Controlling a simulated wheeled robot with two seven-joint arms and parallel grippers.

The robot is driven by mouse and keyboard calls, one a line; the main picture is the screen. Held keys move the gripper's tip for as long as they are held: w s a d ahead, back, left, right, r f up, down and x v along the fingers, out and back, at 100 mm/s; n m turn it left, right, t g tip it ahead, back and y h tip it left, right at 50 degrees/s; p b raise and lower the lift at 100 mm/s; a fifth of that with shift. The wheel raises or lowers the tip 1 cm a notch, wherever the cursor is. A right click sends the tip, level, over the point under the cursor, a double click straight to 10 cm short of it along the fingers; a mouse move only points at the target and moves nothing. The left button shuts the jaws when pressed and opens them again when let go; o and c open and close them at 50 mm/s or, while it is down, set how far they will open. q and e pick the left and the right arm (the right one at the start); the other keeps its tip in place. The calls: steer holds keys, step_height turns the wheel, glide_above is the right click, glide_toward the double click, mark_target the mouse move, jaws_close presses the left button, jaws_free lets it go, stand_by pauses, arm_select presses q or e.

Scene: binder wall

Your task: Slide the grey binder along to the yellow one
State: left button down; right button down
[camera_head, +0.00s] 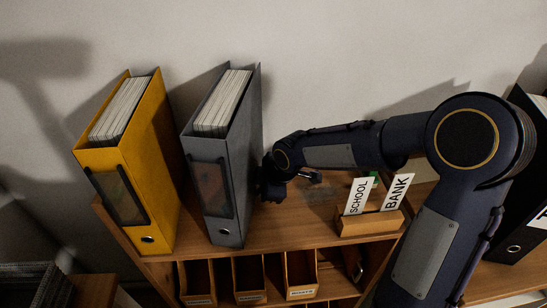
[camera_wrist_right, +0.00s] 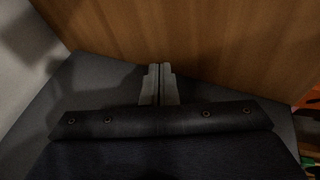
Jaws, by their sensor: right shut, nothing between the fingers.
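The grey binder (camera_head: 231,165) stands upright on the wooden shelf top, its paper edges showing at the top. The yellow binder (camera_head: 154,150) stands upright to its left, with a narrow gap between them. My right gripper (camera_head: 268,188) is at the right side of the grey binder, low down and very close to it. I cannot tell whether it touches. In the right wrist view the fingers (camera_wrist_right: 159,82) are shut together with nothing between them. A grey surface and a wood surface lie around them there. My left gripper is not in view.
A wooden card holder (camera_head: 370,222) with SCHOOL and BANK cards stands right of the grey binder, below my right forearm. A black binder (camera_head: 515,243) stands at the far right. Small drawers (camera_head: 250,278) sit under the shelf top. The wall is behind.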

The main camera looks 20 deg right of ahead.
mark_target(250, 190)
steer(key=shift+w+a+b, duration=0.25)
steer(key=shift+a+b, duration=0.05)
steer(key=shift+a, duration=0.7)
steer(key=shift+w+a+b, duration=0.2)
steer(key=shift+a+b, duration=0.1)
steer(key=shift+a, duration=0.7)
steer(key=shift+w+a+b, duration=0.25)
steer(key=shift+a, duration=0.85)
steer(key=shift+w+a+b, duration=0.25)
steer(key=shift+a, duration=0.85)
steer(key=shift+d, duration=0.15)
steer(key=shift+d, duration=0.4)
steer(key=shift+s+d+p, duration=0.25)
steer(key=shift+d, duration=0.7)
steer(key=shift+s+d+p, duration=0.2)
steer(key=shift+s+d, duration=0.05)
steer(key=shift+d, duration=0.7)
